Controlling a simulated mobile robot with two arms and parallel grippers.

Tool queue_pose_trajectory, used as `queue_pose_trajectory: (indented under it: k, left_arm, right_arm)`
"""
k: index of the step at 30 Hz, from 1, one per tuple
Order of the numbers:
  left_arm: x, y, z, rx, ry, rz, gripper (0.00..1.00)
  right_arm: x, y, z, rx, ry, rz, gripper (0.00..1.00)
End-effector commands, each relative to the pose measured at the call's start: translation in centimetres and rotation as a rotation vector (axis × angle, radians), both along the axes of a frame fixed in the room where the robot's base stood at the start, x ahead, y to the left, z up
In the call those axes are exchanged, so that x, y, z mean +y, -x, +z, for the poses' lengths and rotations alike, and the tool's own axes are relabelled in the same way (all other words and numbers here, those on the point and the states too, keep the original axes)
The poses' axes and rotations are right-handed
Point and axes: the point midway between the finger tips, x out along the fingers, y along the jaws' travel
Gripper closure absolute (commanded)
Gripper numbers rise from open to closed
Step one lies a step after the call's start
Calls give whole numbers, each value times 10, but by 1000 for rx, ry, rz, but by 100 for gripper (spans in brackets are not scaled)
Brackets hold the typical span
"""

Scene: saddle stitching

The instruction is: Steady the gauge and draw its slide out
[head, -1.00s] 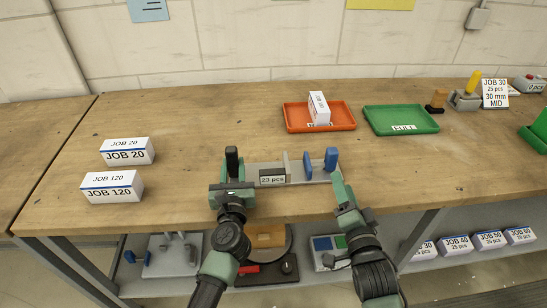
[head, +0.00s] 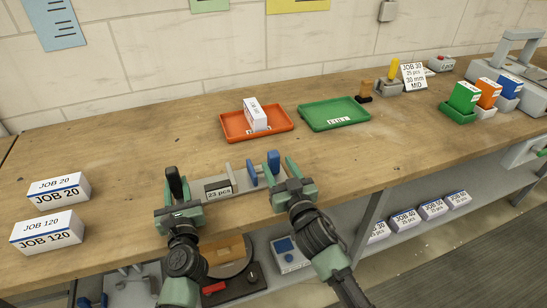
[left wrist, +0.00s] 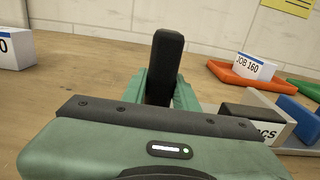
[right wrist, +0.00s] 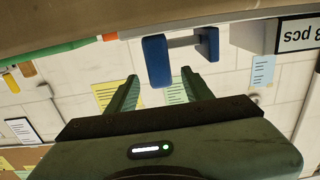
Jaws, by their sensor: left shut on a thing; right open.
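The grey gauge (head: 242,182) lies near the table's front edge, with a "23 pcs" label (head: 218,190) on its front. A black upright handle (head: 175,184) stands at its left end, also seen in the left wrist view (left wrist: 165,62). My left gripper (head: 180,197) is shut on this handle. Two blue parts stand at the gauge's right side; the larger is a blue upright handle (head: 273,162).
Behind the gauge are an orange tray (head: 284,125) with a white box (head: 254,114) and a green tray (head: 312,121). Two white job boxes (head: 58,193) stand at the left. A job card (head: 412,76) and colored boxes (head: 465,96) stand farther right. Bare wood surrounds the gauge.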

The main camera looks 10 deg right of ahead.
Motion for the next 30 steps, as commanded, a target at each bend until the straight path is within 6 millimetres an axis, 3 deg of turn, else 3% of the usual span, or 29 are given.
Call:
queue_pose_trajectory:
  k: [7,19,25,30]
  left_arm:
    - [0,0,0,0,0,0,100]
    - [0,0,0,0,0,0,100]
    - [0,0,0,0,0,0,100]
    - [0,0,0,0,0,0,100]
  right_arm:
    - [8,-35,0,-1,-2,0,49]
    - [9,-42,0,0,-2,0,49]
    - [9,-42,0,1,-3,0,100]
    - [9,-42,0,1,-3,0,100]
